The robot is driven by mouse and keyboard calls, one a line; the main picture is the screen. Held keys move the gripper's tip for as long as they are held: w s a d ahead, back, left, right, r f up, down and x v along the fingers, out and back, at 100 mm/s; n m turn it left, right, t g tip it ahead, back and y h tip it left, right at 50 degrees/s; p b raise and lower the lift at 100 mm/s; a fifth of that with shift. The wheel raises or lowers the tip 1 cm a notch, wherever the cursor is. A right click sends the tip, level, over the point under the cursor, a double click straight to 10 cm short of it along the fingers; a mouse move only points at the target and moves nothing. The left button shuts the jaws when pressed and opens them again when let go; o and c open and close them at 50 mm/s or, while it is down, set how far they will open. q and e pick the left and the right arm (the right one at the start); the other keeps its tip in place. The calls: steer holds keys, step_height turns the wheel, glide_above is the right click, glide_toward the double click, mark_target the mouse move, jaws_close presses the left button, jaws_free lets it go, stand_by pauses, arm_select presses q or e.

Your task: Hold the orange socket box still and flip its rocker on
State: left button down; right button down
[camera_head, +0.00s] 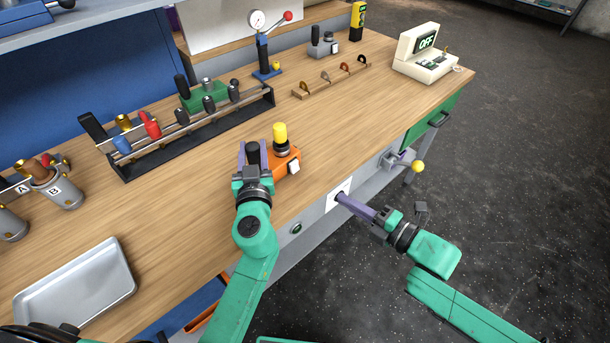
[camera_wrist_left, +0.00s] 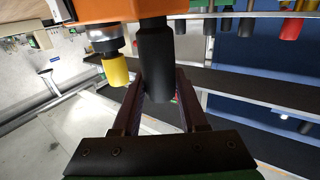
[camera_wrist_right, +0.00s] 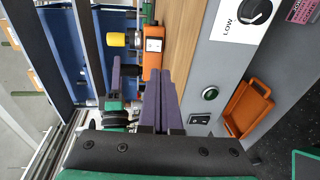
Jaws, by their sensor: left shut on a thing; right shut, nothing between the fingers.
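The orange socket box (camera_head: 275,167) stands on the workbench close to its front edge. A yellow-topped plug (camera_head: 280,134) stands upright on it, and a white rocker (camera_head: 294,167) sits on its front right part. My left gripper (camera_head: 252,153) is shut on the box's black post handle (camera_wrist_left: 156,62); the orange body (camera_wrist_left: 120,9) shows above it in the left wrist view. My right gripper (camera_head: 340,196) is shut and empty, in front of the bench edge and apart from the box. The right wrist view shows the box (camera_wrist_right: 152,65) and rocker (camera_wrist_right: 153,45) beyond its fingers (camera_wrist_right: 161,85).
A cream device (camera_head: 425,65) at the back right displays OFF. A rack of tools (camera_head: 190,130) stands behind my left gripper. A metal tray (camera_head: 75,285) lies at the front left. A yellow-knobbed lever (camera_head: 405,163) sticks out of the bench front, right of my right gripper.

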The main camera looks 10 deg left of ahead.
mark_target(297, 171)
steer(key=x, duration=1.4)
steer(key=shift+r, duration=0.1)
steer(key=shift+w+a+t+y, duration=0.25)
steer(key=shift+t+y, duration=0.05)
steer(key=shift+y, duration=0.1)
steer(key=v, duration=1.2)
steer(key=shift+f, duration=0.25)
arm_select(q)
steer(key=shift+c, duration=1.8)
jaws_free()
